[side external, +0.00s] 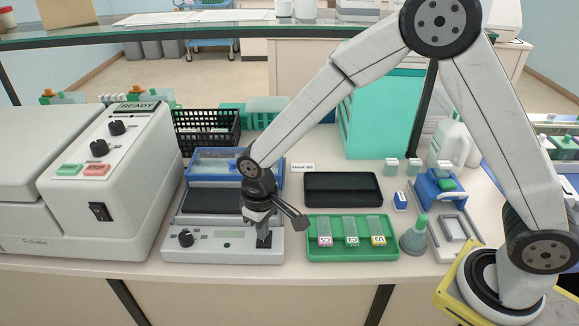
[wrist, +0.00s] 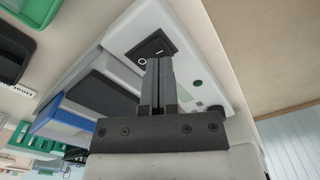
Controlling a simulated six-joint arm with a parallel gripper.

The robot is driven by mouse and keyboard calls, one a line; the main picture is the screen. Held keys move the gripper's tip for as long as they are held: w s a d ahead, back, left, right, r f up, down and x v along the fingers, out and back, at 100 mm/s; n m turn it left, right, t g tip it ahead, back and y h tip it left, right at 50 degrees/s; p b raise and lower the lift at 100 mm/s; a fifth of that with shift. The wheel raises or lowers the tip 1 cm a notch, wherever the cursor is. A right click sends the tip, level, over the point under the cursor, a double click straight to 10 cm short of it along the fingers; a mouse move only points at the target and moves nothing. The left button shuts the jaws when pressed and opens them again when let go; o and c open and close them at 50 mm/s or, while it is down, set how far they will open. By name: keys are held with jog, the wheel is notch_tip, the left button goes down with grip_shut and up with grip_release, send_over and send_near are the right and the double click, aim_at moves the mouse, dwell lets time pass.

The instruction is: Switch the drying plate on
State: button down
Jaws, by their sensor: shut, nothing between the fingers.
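The drying plate (side external: 205,254) is a pale grey unit with a dark top plate (side external: 212,202), a black knob and a small display on its front. In the wrist view its pale front panel (wrist: 205,50) carries a black rocker switch (wrist: 150,44) with a circle mark. My gripper (side external: 264,226) points down at the right end of that panel, its fingers shut and empty. In the wrist view the fingertips (wrist: 159,62) overlap the switch's near edge. I cannot tell whether they touch it or which way the rocker is tipped.
A green tray (side external: 312,252) with several labelled slides lies just right of the plate, with a black tray (side external: 320,189) behind it. A large grey stainer (side external: 142,215) stands close on the left. A black basket (side external: 236,131) stands behind. The bench's front edge is near.

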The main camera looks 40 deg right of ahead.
jog(key=shift+f, duration=0.85)
dwell(0.8)
jog(key=shift+r, duration=3.5)
jog(key=s+d+m+t, duration=0.2)
jog(key=s+d+m, duration=0.1)
jog(key=s+d, duration=0.9)
jog(key=d, duration=0.4)
jog(key=shift+s+r+t, duration=0.15)
jog(key=shift+r+t, duration=0.15)
